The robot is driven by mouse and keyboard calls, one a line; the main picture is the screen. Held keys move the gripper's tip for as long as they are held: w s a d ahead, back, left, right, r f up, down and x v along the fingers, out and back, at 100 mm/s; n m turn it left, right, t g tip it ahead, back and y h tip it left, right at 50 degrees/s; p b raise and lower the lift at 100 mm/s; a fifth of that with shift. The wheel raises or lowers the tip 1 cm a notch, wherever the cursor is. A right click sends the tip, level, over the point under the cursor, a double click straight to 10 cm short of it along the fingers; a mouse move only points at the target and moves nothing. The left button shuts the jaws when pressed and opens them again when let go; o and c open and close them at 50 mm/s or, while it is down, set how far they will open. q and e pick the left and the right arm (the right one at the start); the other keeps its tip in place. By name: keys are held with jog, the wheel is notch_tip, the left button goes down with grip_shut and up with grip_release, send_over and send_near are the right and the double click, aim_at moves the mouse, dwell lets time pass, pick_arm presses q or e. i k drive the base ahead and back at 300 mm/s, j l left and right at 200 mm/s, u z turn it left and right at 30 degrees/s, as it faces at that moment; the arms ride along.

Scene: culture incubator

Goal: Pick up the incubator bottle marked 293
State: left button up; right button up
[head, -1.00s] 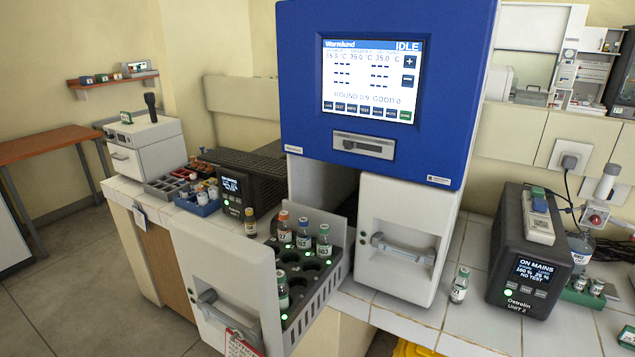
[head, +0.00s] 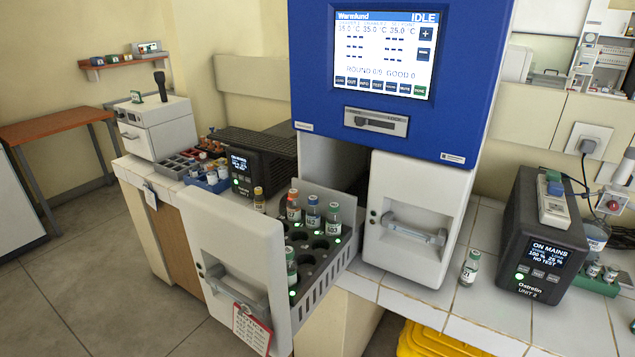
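The open incubator drawer (head: 322,288) holds a dark rack with several round wells. At its back stand an orange-capped bottle (head: 293,211), a blue-capped bottle (head: 312,215) and a green-capped bottle (head: 333,220). Another green-capped bottle (head: 291,268) stands nearer the front, partly hidden by the drawer's white front panel (head: 238,265). A green-capped bottle (head: 470,269) stands alone on the tiled counter, right of the shut drawer. The labels are too small to read surely, so I cannot tell which bottle is marked 293. Neither of my grippers is in view.
The blue incubator (head: 400,100) reads IDLE above a second, shut drawer (head: 415,220). A yellow bin (head: 430,342) is below the counter.

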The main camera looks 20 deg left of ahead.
aim_at(222, 169)
jog(key=u, duration=1.4)
jog(key=i+j+z, duration=0.1)
jog(key=i+j, duration=0.3)
jog(key=i+j+z, duration=0.15)
jog(key=i+j, duration=0.2)
jog(key=i+j+z, duration=0.1)
jog(key=i+j, duration=0.25)
jog(key=j, duration=0.15)
jog(key=i+j+z, duration=0.15)
jog(key=i+j, duration=0.2)
jog(key=i+j+z, duration=0.1)
jog(key=i+j, duration=0.2)
jog(key=j, duration=0.3)
